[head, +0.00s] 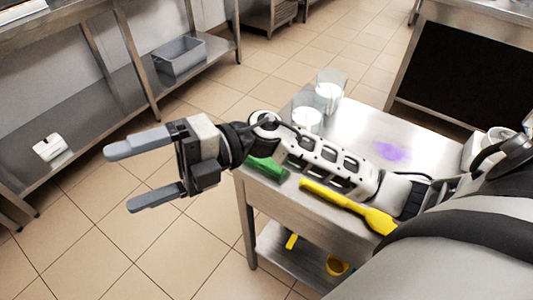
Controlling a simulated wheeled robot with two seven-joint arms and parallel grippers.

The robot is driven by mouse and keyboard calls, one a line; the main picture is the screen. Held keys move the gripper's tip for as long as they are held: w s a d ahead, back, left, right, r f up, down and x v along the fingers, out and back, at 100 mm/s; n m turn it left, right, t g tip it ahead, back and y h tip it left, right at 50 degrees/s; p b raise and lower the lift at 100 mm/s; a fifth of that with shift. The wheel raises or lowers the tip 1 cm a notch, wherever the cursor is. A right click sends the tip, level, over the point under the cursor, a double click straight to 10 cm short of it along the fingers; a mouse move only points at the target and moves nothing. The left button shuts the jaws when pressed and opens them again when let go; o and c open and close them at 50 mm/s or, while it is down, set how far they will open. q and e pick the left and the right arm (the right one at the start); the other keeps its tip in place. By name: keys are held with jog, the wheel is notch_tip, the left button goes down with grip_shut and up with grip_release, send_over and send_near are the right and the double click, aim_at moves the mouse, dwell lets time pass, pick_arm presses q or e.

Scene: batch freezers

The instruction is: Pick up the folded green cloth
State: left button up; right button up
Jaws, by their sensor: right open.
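A green item, seemingly the folded green cloth (265,168), lies on the metal table (345,125) near its left corner. My right forearm passes over the table and hides part of the cloth. My right gripper (120,180) is open and empty, with its two grey fingers spread. It is out past the table's left edge, over the tiled floor, to the left of the cloth and apart from it. My left gripper is not in view.
A yellow spatula (350,207) lies along the table's front edge. Two clear containers with white contents (328,92) stand at the table's back. A purple patch (392,151) marks the tabletop. A shelf unit with a grey bin (180,57) stands at left; tiled floor between is clear.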

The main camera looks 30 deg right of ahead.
notch_tip(320, 180, down, 3)
jog(key=d+n+g+h, duration=0.2)
jog(key=n+g+h, duration=0.1)
jog(key=n+h, duration=0.25)
jog(key=m+t+h, duration=0.2)
jog(key=t+h, duration=0.1)
jog(key=h, duration=1.1)
send_over(267, 165)
jog(key=w+d, duration=0.2)
jog(key=w, duration=0.1)
jog(key=shift+n, duration=0.25)
notch_tip(267, 165, down, 9)
jog(key=shift+s+a+r+p, duration=0.1)
jog(key=shift+s+a+p, duration=0.05)
jog(key=shift+p, duration=0.25)
jog(key=shift+w+f+p, duration=0.2)
jog(key=shift+f+p, duration=0.25)
jog(key=shift+f, duration=2.6)
jog(key=shift+c, duration=0.4)
jog(key=c, duration=1)
